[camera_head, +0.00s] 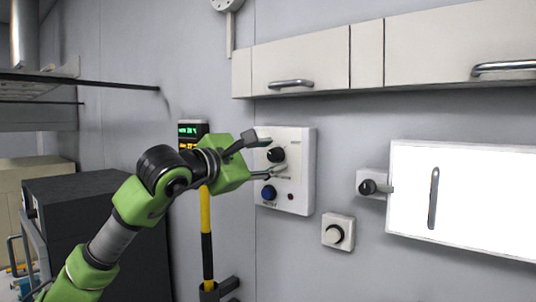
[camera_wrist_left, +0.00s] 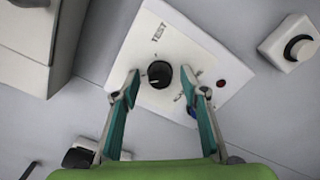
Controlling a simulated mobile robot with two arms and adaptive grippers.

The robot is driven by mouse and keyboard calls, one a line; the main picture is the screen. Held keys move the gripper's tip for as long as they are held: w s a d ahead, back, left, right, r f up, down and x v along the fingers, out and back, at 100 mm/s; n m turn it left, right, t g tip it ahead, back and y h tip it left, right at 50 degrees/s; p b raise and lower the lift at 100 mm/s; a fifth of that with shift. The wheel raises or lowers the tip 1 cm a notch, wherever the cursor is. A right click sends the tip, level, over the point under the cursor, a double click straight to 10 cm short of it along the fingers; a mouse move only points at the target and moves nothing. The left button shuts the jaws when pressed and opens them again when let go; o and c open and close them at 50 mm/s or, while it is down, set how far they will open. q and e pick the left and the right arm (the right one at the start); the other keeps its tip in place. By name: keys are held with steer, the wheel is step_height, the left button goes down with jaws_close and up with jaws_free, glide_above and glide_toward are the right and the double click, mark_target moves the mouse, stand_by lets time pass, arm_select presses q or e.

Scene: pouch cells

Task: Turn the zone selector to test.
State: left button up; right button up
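The zone selector is a black round knob (camera_head: 276,155) on a white wall panel (camera_head: 304,148). In the left wrist view the knob (camera_wrist_left: 159,75) shows between the fingertips, with a label (camera_wrist_left: 158,32) that seems to read TEST near the panel's upper edge. My left gripper (camera_head: 262,159) is open, its fingers pointing at the panel, one above and one below the knob. In the left wrist view the open fingers (camera_wrist_left: 163,88) stand either side of the knob; I cannot tell if they touch it. My right gripper is not in view.
A blue button (camera_head: 268,192) and a small dark red lamp (camera_head: 291,197) sit below the knob. A white box with a round knob (camera_head: 334,234) is lower right. Cabinets (camera_head: 300,65) hang above. A white door with a handle (camera_head: 410,190) is at right.

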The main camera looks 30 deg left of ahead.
arm_select(q)
steer(key=c, duration=1.1)
steer(key=shift+m, duration=0.3)
steer(key=m, duration=0.3)
steer(key=shift+m, duration=0.3)
steer(key=m, duration=0.4)
steer(key=shift+f+m, duration=0.1)
steer(key=shift+m, duration=0.2)
steer(key=m+p, duration=0.1)
steer(key=m, duration=0.4)
steer(key=shift+f, duration=0.1)
steer(key=shift+m+p, duration=0.35)
steer(key=shift+m, duration=1.65)
steer(key=shift+f, duration=0.1)
